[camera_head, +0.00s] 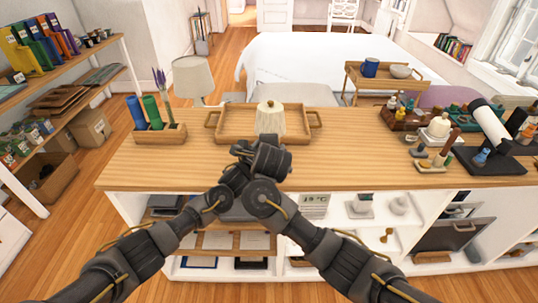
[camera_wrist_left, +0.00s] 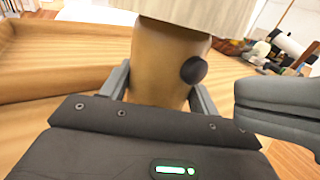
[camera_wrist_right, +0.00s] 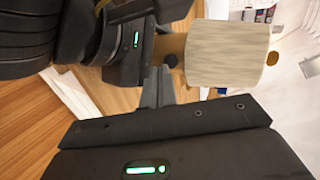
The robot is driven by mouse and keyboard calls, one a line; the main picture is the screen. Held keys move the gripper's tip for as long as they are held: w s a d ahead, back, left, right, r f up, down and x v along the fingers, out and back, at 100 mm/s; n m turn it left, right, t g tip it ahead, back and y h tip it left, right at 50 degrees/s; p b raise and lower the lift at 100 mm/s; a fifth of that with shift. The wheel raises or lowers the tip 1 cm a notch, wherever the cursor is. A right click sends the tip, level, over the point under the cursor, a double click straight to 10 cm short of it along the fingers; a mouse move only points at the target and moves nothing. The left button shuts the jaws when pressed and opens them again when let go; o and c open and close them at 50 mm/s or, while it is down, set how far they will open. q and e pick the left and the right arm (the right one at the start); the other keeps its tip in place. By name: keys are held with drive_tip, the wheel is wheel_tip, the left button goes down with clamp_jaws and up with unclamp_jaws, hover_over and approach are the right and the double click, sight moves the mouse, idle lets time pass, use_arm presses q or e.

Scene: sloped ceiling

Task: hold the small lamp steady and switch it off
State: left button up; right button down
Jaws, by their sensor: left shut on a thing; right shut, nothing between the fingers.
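The small lamp (camera_head: 270,118) has a pale ribbed shade and stands near the tray on the wooden counter. In the left wrist view its tan base (camera_wrist_left: 165,55) is between the fingers of my left gripper (camera_wrist_left: 158,85), which is shut on it. A round dark knob (camera_wrist_left: 193,69) sticks out of the base. My right gripper (camera_wrist_right: 158,75) is shut and empty, its fingertips close to the knob, which also shows in the right wrist view (camera_wrist_right: 171,60). I cannot tell whether they touch. In the head view my wrists hide the base. Whether the lamp is lit is unclear.
A wooden tray (camera_head: 222,134) lies directly behind the lamp. A planter box (camera_head: 160,134) with green and blue items stands to the left. A larger lamp (camera_head: 193,78) stands behind. Bottles and tools crowd the counter's right end. Bare counter (camera_head: 345,150) lies right of the lamp.

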use_arm(q)
drive_tip(key=shift+a+f, duration=0.1)
drive_tip(key=shift+a, duration=0.05)
drive_tip(key=shift+w+a, duration=0.1)
drive_tip(key=shift+f, duration=0.1)
drive_tip(key=shift+a, duration=0.1)
use_arm(e)
drive_tip(key=v, duration=1)
drive_tip(key=shift+s, duration=0.15)
drive_tip(key=shift+r, duration=0.15)
